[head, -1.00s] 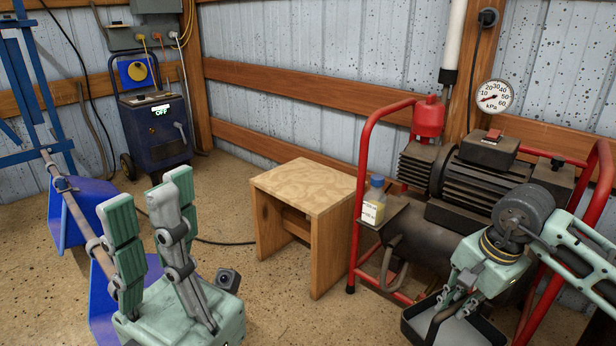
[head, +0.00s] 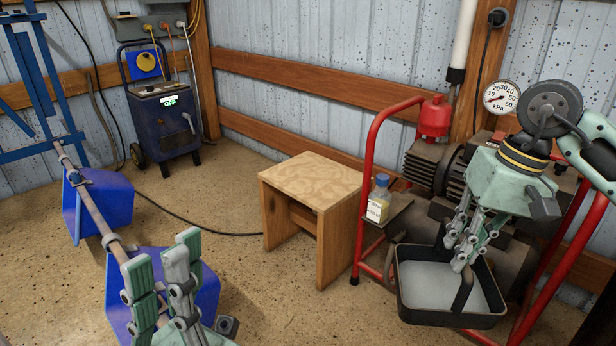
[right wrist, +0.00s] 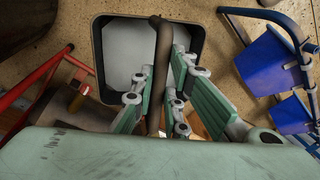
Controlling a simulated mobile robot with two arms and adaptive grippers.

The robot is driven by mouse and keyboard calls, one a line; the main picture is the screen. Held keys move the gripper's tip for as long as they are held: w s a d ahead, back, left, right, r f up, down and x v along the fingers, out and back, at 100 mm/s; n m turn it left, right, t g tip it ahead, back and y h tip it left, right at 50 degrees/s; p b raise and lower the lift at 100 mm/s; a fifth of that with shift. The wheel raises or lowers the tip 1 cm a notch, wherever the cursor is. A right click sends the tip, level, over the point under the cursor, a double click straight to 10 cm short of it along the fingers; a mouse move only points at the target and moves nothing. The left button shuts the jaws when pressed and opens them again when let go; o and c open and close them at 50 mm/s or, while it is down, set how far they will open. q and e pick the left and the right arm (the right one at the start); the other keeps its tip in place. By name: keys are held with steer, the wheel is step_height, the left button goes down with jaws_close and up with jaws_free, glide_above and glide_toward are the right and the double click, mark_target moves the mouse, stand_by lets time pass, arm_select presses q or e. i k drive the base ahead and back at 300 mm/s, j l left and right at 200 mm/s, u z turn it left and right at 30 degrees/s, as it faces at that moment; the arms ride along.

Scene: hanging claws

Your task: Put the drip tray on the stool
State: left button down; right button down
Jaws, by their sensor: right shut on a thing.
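The drip tray (head: 408,302) is a dark square tray with a pale grey inside and an arched handle. It hangs level below my right gripper (head: 461,252), in front of the red compressor frame. My right gripper is shut on its handle, which also shows between the fingers in the right wrist view (right wrist: 160,60). The wooden stool (head: 312,181) stands left of the tray, its pale patterned top bare. My left gripper (head: 166,262) is at the lower left, empty, with its fingers apart, in front of a blue claw bucket.
Blue buckets (head: 205,290) hang on a pole at left. The floor before the stool is clear.

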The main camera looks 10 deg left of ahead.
mark_target(314, 176)
steer(key=i+u, duration=0.1)
steer(key=u, duration=0.25)
steer(key=i+l+u, duration=0.1)
steer(key=u, duration=0.25)
steer(key=i+l+u, duration=0.1)
steer(key=u, duration=0.25)
steer(key=i+l+u, duration=0.2)
steer(key=i+l, duration=0.2)
steer(key=l, duration=0.25)
steer(key=i+l+u, duration=0.1)
steer(key=l, duration=0.25)
steer(key=i+l+u, duration=0.1)
steer(key=l, duration=0.25)
steer(key=i+l+u, duration=0.1)
steer(key=i+l, duration=0.15)
steer(key=l, duration=0.1)
